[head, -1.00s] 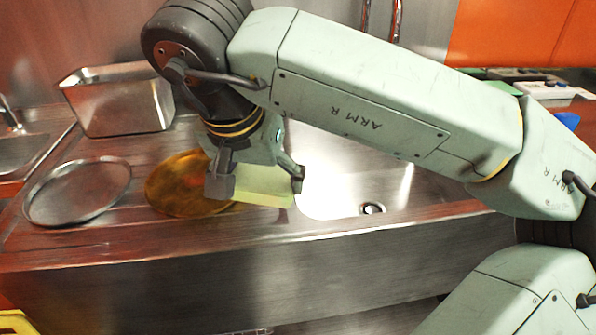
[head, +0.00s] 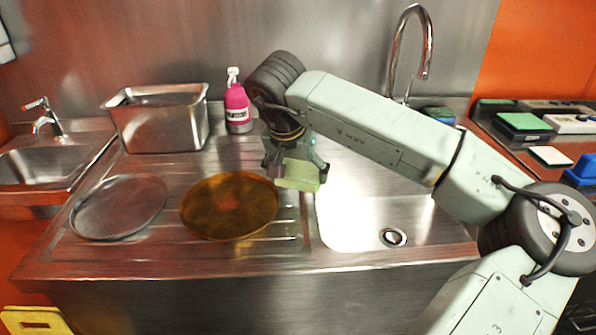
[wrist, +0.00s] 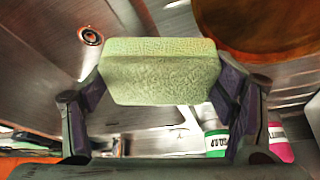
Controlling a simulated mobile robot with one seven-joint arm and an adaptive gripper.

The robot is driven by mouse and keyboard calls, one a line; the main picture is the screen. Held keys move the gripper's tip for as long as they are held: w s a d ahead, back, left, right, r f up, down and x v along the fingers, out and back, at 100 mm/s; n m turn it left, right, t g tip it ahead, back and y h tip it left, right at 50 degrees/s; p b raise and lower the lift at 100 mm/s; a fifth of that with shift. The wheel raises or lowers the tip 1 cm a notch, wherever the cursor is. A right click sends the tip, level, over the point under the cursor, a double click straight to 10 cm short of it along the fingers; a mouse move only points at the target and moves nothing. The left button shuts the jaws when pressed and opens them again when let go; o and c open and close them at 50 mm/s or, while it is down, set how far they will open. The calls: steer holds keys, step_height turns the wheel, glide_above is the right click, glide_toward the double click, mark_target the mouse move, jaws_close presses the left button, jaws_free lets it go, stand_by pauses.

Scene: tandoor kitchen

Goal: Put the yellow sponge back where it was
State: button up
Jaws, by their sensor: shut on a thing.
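The yellow sponge (head: 299,177) is a pale yellow-green block. My gripper (head: 295,168) is shut on it and holds it above the left edge of the sink basin, just right of the brown-stained round plate. In the wrist view the sponge (wrist: 160,72) sits between the two dark fingers of my gripper (wrist: 160,85), gripped at its sides. The stained plate (head: 228,222) lies on the ridged steel drainboard. The sink basin (head: 350,232) with its round drain is empty where visible.
A clean metal plate (head: 118,208) lies left of the stained one. A steel container (head: 158,125) and a pink soap bottle (head: 238,108) stand behind. A tall faucet (head: 427,45) rises behind the basin. The right counter holds several green-topped and white items.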

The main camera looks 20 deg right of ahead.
steer(key=shift+f, duration=0.7)
steer(key=shift+f, duration=0.1)
steer(key=shift+f+b, duration=0.4)
steer(key=shift+f, duration=0.1)
steer(key=o, duration=1)
